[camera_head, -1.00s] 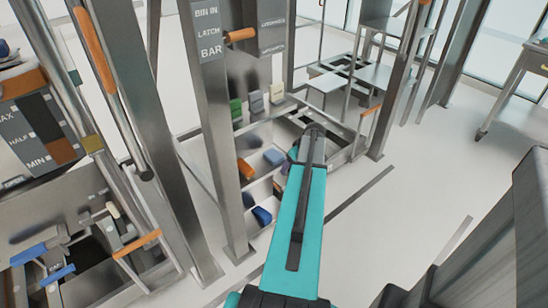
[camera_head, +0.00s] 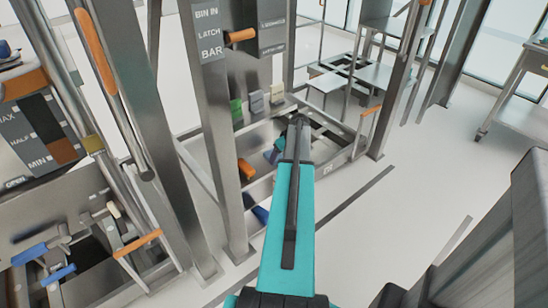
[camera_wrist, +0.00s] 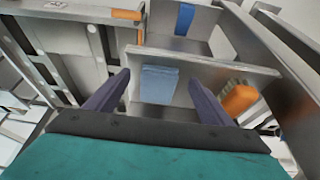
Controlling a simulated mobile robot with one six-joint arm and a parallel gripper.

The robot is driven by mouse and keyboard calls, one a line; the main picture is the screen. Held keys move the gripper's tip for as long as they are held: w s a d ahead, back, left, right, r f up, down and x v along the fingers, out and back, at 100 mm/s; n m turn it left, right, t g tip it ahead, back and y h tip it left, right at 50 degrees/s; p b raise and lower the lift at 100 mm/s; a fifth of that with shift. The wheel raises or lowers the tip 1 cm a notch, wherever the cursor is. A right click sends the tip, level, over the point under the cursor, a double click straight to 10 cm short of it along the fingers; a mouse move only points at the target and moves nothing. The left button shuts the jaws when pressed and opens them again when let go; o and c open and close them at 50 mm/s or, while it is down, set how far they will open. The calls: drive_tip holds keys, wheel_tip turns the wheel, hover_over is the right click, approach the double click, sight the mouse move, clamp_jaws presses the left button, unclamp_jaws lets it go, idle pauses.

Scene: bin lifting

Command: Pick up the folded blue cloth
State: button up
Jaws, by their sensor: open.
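The folded blue cloth (camera_wrist: 159,84) is a light blue block in a grey metal compartment (camera_wrist: 182,113), against its far wall in the wrist view. My gripper (camera_wrist: 160,79) is open, with one dark purple finger on each side of the cloth. Gaps show between the cloth and both fingers, and nothing is held. In the head view my teal arm reaches down over the compartments and covers most of the cloth's place. I cannot clearly make out the gripper there.
An orange object (camera_wrist: 238,99) sits right of my right finger; it shows in the head view (camera_head: 246,169). A darker blue item (camera_wrist: 185,19) lies in the compartment beyond the divider. Steel posts (camera_head: 215,130) stand left of my arm.

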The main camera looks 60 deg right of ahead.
drive_tip(key=shift+w+d, duration=0.2)
drive_tip(key=shift+w, duration=0.3)
drive_tip(key=w, duration=0.1)
drive_tip(key=w+d, duration=0.1)
drive_tip(key=shift+w, duration=0.35)
drive_tip(key=shift+x, duration=1.05)
drive_tip(key=shift+a+f, duration=0.1)
drive_tip(key=shift+f, duration=0.35)
drive_tip(key=c, duration=1.1)
drive_tip(key=shift+r, duration=0.1)
